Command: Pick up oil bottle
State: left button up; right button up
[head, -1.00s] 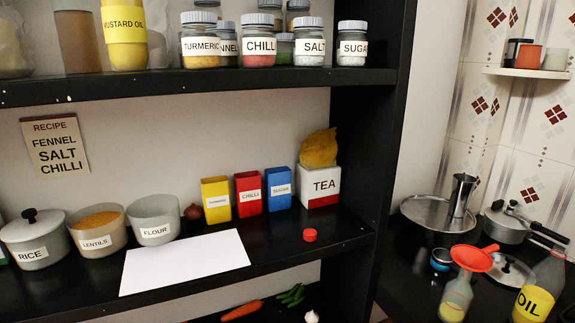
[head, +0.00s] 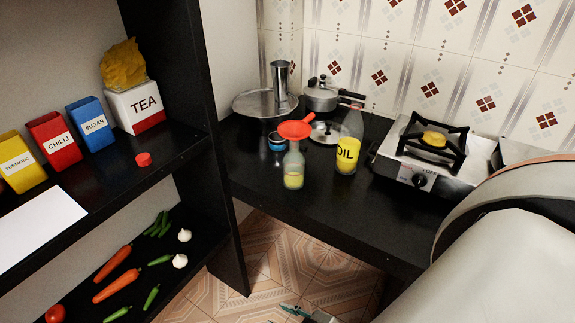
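The oil bottle (head: 349,148) is a clear bottle with a yellow "OIL" label. It stands upright on the black counter, just right of a second bottle (head: 293,168) that holds yellow liquid and has a red funnel (head: 296,129) in its top. Nothing of mine touches the oil bottle. A large pale arm link of mine fills the lower right. A small grey and teal part at the bottom edge may be the tip of my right gripper (head: 300,313); too little shows to tell its opening. My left gripper is out of view.
Behind the bottles are a steel plate (head: 253,104), a tumbler (head: 280,82), a pot (head: 320,97) and a lid (head: 328,134). A gas stove (head: 405,165) stands to the right. A black shelf (head: 180,162) is at left. The front counter is clear.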

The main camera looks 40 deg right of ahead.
aim_at(351, 128)
jog(key=z, duration=1.55)
